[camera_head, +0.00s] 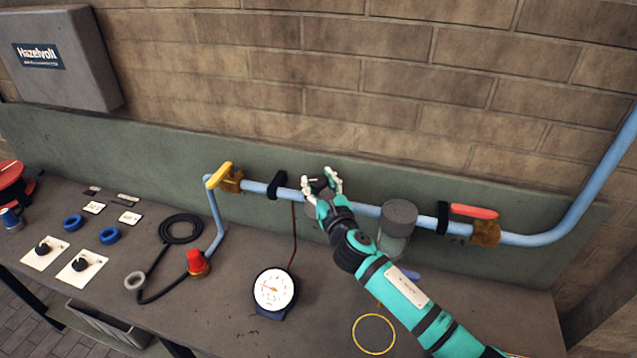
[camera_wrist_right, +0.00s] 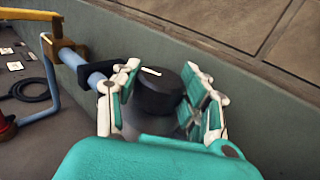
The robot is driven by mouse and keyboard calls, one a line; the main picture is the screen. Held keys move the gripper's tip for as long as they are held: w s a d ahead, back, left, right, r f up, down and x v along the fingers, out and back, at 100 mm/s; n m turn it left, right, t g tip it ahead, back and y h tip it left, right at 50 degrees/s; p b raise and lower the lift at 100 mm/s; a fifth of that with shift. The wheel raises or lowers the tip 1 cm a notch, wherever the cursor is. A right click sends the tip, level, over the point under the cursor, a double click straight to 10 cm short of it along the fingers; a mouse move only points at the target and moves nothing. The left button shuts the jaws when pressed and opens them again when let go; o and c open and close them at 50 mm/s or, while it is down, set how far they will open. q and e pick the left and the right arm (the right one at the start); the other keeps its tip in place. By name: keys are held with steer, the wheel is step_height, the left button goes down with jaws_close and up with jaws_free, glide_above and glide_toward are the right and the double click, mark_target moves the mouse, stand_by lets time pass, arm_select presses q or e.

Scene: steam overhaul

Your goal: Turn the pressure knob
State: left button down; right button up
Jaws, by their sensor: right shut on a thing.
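The pressure knob (camera_wrist_right: 158,90) is a dark round cap with a white mark on top, seen in the right wrist view. In the head view it is mostly hidden behind my right gripper (camera_head: 322,186), on the blue pipe line. My right gripper also shows in the right wrist view (camera_wrist_right: 163,108), with one finger on each side of the knob, shut on it. The white pressure gauge (camera_head: 273,289) stands on the bench below, joined to the pipe by a thin brown tube. My left gripper is not in view.
The blue pipe (camera_head: 562,236) runs along the back wall, with a yellow-handled valve (camera_head: 219,175) at left and a red-handled valve (camera_head: 474,211) at right. A grey-capped fitting (camera_head: 400,213) is just right of my gripper. A yellow ring (camera_head: 374,334) lies on the bench.

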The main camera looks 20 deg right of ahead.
steer(key=m+h, duration=0.1)
steer(key=h, duration=0.2)
steer(key=shift+a+f+m+b, duration=0.1)
steer(key=shift+a+m+b, duration=0.05)
steer(key=shift+m+b, duration=0.25)
steer(key=m+h, duration=0.1)
steer(key=h, duration=0.1)
steer(key=m+g+h+b, duration=0.1)
steer(key=m+h, duration=0.1)
steer(key=h, duration=0.1)
steer(key=shift+g+b, duration=0.3)
steer(key=m+g+h+b, duration=0.1)
steer(key=m+g+h, duration=0.1)
steer(key=m+h, duration=0.1)
steer(key=shift+w+a+h+b, duration=0.1)
steer(key=shift+h+b, duration=0.25)
steer(key=shift+h, duration=0.05)
steer(key=m+g+h+b, duration=0.3)
steer(key=g+b, duration=0.2)
steer(key=m+g+h+b, duration=0.3)
steer(key=m+g+b, duration=0.1)
steer(key=g+b, duration=0.1)
steer(key=shift+f+m+b, duration=0.15)
steer(key=shift+m+b, duration=0.15)
steer(key=shift+b, duration=0.05)
steer(key=shift+m+g+b, duration=0.5)
steer(key=shift+g+b, duration=0.3)
steer(key=shift+b, duration=0.2)
steer(key=shift+r, duration=0.2)
steer(key=o, duration=1.2)
